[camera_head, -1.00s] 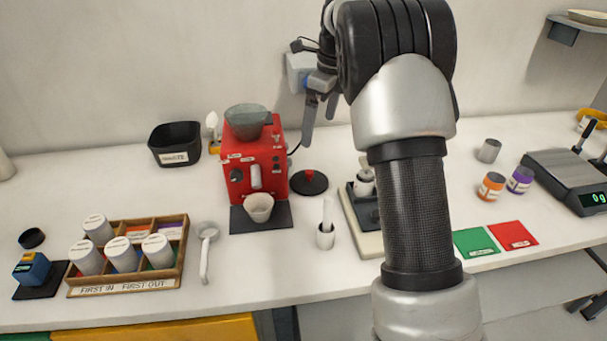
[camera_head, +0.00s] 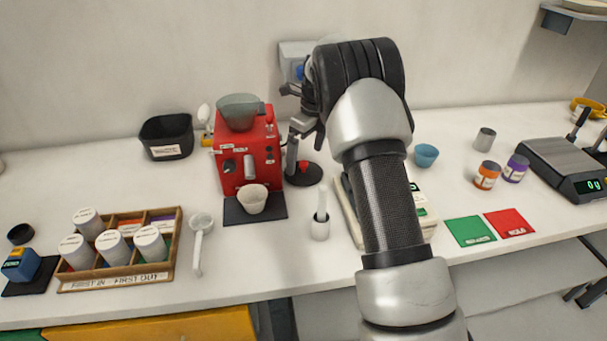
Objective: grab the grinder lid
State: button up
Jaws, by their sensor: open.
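The grinder lid (camera_head: 304,179), a black disc with a red knob (camera_head: 303,167), lies flat on the counter just right of the red grinder (camera_head: 248,157). My gripper (camera_head: 296,160) is open and points down at the lid, its fingers close to the knob. One finger shows left of the knob; the other is partly hidden by my wrist. I cannot tell whether the fingers touch the lid. The grinder's grey hopper (camera_head: 240,112) is uncovered on top.
A white cup (camera_head: 252,199) stands on the black mat before the grinder. A small white holder with a brush (camera_head: 320,224) stands in front of the lid. My arm partly covers a scale-like device (camera_head: 351,212). A black bin (camera_head: 167,137) is left of the grinder.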

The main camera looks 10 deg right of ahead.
aim_at(305, 163)
jog(key=f, duration=0.5)
jog(key=shift+w+a, duration=0.1)
jog(key=shift+w, duration=0.25)
jog(key=c, duration=0.8)
jog(key=shift+r, duration=0.1)
